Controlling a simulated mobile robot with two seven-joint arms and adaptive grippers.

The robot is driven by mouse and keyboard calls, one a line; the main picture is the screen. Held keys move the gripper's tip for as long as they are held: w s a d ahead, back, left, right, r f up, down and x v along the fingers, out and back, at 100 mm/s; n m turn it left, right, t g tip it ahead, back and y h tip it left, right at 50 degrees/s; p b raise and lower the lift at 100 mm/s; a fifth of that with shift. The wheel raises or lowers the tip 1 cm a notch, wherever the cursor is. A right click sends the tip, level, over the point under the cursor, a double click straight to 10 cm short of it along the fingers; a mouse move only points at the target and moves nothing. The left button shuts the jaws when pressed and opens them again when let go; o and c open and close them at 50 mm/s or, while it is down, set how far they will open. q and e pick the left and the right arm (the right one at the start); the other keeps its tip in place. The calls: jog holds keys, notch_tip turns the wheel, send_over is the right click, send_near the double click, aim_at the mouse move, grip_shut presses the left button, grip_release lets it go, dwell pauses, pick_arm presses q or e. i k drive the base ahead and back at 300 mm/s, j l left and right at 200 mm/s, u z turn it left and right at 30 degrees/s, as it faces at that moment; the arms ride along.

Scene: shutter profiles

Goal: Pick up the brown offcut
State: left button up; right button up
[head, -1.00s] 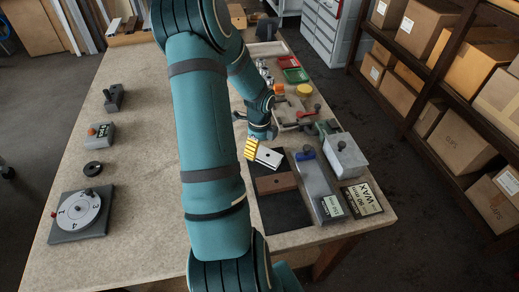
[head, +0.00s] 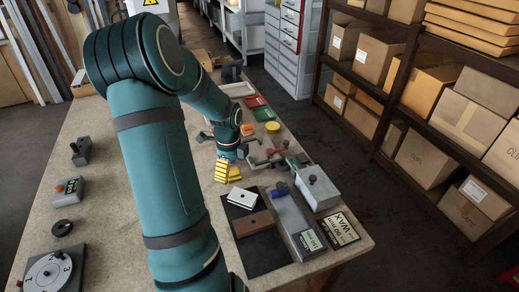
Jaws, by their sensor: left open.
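The brown offcut (head: 253,223) is a short reddish-brown block with a small dark hole in its top. It lies flat on the dark mat (head: 268,255) at the front right of the bench. A pale offcut (head: 243,198) with dark holes lies just behind it. My right gripper is not in view.
A grey tool with a blue knob (head: 296,225), a grey box (head: 318,188) and a WAX box (head: 341,229) stand right of the mat. Clamps and red and green trays (head: 264,114) are farther back. The bench's middle left is mostly clear.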

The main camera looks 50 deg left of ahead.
aim_at(248, 225)
jog(key=k+l, duration=0.75)
jog(key=k, duration=0.1)
